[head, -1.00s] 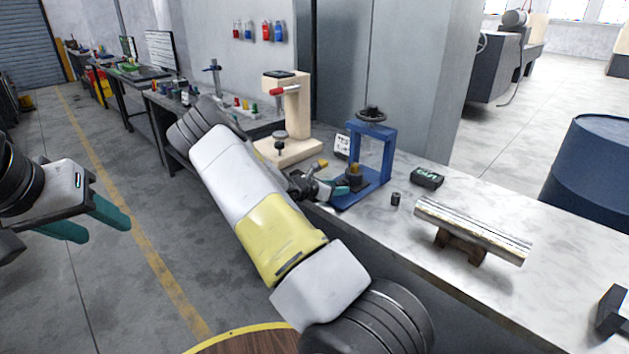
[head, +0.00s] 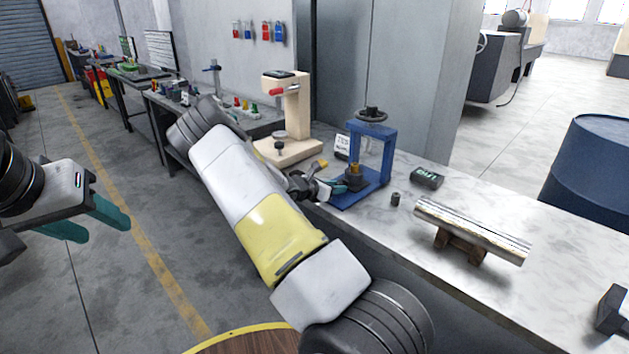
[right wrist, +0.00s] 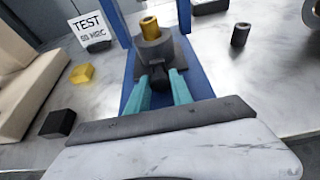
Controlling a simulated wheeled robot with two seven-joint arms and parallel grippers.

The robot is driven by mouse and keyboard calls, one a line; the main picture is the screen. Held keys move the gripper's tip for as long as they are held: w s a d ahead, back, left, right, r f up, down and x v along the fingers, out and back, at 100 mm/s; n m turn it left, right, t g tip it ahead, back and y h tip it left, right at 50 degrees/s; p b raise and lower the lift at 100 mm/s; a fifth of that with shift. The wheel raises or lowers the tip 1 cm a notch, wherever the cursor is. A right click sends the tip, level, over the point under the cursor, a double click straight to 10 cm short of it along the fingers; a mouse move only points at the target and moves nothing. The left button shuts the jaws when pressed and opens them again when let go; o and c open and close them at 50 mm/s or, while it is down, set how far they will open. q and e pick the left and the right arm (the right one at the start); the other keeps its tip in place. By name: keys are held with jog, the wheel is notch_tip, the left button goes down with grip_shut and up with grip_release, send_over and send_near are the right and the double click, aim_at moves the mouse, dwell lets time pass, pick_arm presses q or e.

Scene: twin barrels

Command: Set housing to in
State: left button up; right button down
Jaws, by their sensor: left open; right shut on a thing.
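The housing (right wrist: 153,52) is a dark grey round body with a brass sleeve on top, on the blue base of a press frame. In the head view the housing (head: 355,184) sits low between the blue posts of the press (head: 385,160). My right gripper (right wrist: 161,82) is shut on the dark near part of the housing, one teal finger on each side. In the head view my right gripper (head: 328,189) reaches the press from the left. The gripped part is partly hidden by the fingers. My left gripper (head: 108,230) is open and empty over the floor.
A steel cylinder (head: 470,228) on a support, a small black cylinder (head: 395,199) and a black box with green characters (head: 427,177) stand on the bench to the right. A beige stand (head: 292,115), a TEST card (right wrist: 90,30) and a yellow block (right wrist: 82,74) are left of the press.

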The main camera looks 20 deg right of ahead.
aim_at(348, 178)
dwell(0.8)
jog(key=w+d, duration=0.1)
jog(key=d, duration=0.1)
jog(key=w+d, duration=0.1)
jog(key=d, duration=0.3)
jog(key=shift+w+d, duration=0.35)
jog(key=shift+w, duration=0.05)
jog(key=shift+w+d+r, duration=0.1)
jog(key=shift+d, duration=0.1)
jog(key=c, duration=1.1)
grip_release()
jog(key=shift+d, duration=0.15)
jog(key=shift+c, duration=0.2)
jog(key=shift+v, duration=3.9)
